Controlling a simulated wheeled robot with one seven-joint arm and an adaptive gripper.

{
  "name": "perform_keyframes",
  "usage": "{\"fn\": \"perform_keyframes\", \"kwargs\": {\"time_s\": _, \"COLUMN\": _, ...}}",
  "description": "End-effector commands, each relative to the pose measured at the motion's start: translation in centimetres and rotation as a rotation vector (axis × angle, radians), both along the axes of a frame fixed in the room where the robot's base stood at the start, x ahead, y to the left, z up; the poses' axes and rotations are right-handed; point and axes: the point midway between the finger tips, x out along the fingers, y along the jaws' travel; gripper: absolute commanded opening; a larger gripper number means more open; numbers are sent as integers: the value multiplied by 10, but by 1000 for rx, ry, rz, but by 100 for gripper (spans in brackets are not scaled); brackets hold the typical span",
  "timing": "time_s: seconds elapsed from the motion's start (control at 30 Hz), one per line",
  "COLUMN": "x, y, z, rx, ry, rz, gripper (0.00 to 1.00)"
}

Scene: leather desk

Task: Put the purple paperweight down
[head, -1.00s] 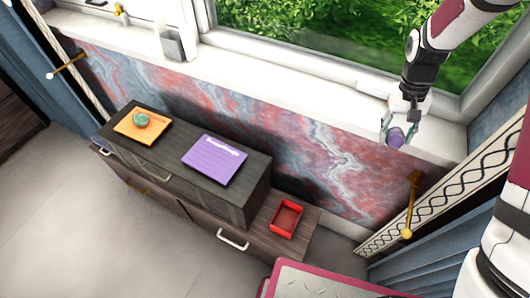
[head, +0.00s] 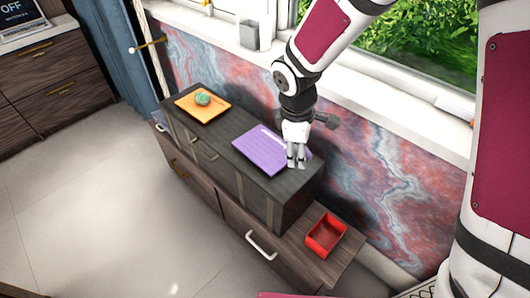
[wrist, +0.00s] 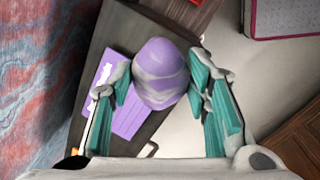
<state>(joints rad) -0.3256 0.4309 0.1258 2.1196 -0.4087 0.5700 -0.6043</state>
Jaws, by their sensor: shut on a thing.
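The purple paperweight (wrist: 161,75), rounded with grey bands, sits between the teal-padded fingers of my gripper (wrist: 161,70) in the wrist view. My gripper is shut on it. In the head view my gripper (head: 297,162) points down above the right end of the dark cabinet top, by the right edge of the purple pad. I cannot make out the paperweight there. The purple pad (head: 262,150) lies flat on the cabinet; in the wrist view part of it (wrist: 128,120) shows below and left of the paperweight. I cannot tell the paperweight's height above the surface.
An orange pad (head: 215,112) with a green round object (head: 203,98) on it lies at the cabinet's left end. A red open box (head: 326,236) stands on the lower wooden ledge (head: 345,255) at right. The marbled wall (head: 350,150) is close behind the cabinet.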

Motion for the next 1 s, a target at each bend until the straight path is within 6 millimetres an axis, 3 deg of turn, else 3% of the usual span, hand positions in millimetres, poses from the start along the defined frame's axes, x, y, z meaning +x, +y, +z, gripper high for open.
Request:
{"fn": "perform_keyframes", "kwargs": {"time_s": 0.03, "x": 0, "y": 13, "z": -14, "rx": 3, "ry": -3, "rz": 124, "gripper": 9}}
{"fn": "perform_keyframes", "kwargs": {"time_s": 0.3, "x": -23, "y": 59, "z": -39, "rx": 2, "ry": -2, "rz": 671, "gripper": 9}}
{"fn": "perform_keyframes", "kwargs": {"time_s": 0.53, "x": -25, "y": 72, "z": -43, "rx": 2, "ry": -4, "rz": 825, "gripper": 9}}
{"fn": "perform_keyframes", "kwargs": {"time_s": 0.67, "x": -1, "y": 76, "z": -46, "rx": 3, "ry": -3, "rz": 829, "gripper": 9}}
{"fn": "perform_keyframes", "kwargs": {"time_s": 1.0, "x": 81, "y": 89, "z": -54, "rx": 3, "ry": -4, "rz": 824, "gripper": 9}}
